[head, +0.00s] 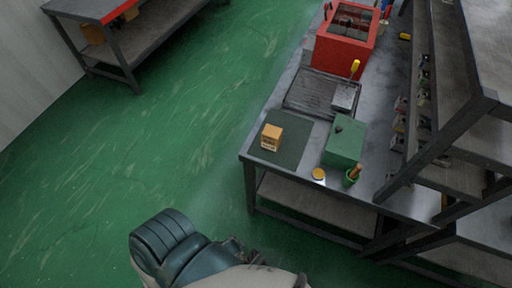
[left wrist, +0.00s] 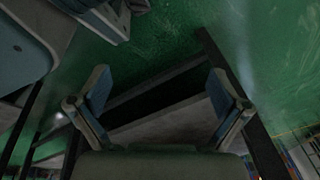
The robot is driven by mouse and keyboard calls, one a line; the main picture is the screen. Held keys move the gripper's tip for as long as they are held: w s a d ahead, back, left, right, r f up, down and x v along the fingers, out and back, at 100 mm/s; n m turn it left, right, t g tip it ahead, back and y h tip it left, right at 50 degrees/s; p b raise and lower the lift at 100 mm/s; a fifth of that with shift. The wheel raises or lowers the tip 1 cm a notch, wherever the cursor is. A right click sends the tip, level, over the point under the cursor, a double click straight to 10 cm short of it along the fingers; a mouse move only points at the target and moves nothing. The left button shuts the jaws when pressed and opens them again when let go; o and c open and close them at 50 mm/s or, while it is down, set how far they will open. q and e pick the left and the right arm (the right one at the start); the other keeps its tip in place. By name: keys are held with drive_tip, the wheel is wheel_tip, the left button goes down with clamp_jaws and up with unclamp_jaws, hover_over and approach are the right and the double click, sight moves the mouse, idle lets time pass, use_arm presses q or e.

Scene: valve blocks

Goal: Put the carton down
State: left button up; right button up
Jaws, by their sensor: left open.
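The carton (head: 272,137), a small orange-brown box with printing on its front, stands upright on a dark green mat (head: 292,154) on the near left corner of the workbench (head: 398,190). Nothing holds it. My left gripper (left wrist: 158,78) is open and empty in the left wrist view, its two fingers spread wide, with a dark shelf edge and green floor behind them. The carton does not show in that view. In the head view, part of my arm shows at the bottom, apart from the bench and in front of it. My right gripper cannot be made out.
A green box (head: 345,141), a yellow-topped round item (head: 319,175) and a green cup (head: 352,177) stand right of the mat. Behind are a dark tray (head: 318,92) and a red bin (head: 341,52). Shelving (head: 440,150) rises at right. Green floor (head: 150,140) is clear at left.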

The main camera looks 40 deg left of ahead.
use_arm(q)
drive_tip(key=w+a+r+m+t+y, duration=0.3)
drive_tip(key=w+a+r+m+t, duration=0.15)
drive_tip(key=w+r+m, duration=0.45)
drive_tip(key=m+t, duration=1.1)
drive_tip(key=m, duration=0.9)
approach(269, 142)
drive_tip(key=shift+g, duration=0.25)
drive_tip(key=p+x, duration=0.2)
drive_tip(key=x, duration=0.5)
drive_tip(key=shift+r, duration=0.15)
drive_tip(key=x, duration=0.5)
drive_tip(key=shift+w+r, duration=0.2)
drive_tip(key=shift+w, duration=0.25)
drive_tip(key=c, duration=1.4)
drive_tip(key=shift+c, duration=0.9)
use_arm(e)
drive_tip(key=s+d+f, duration=0.1)
drive_tip(key=s+f, duration=0.2)
drive_tip(key=s, duration=0.2)
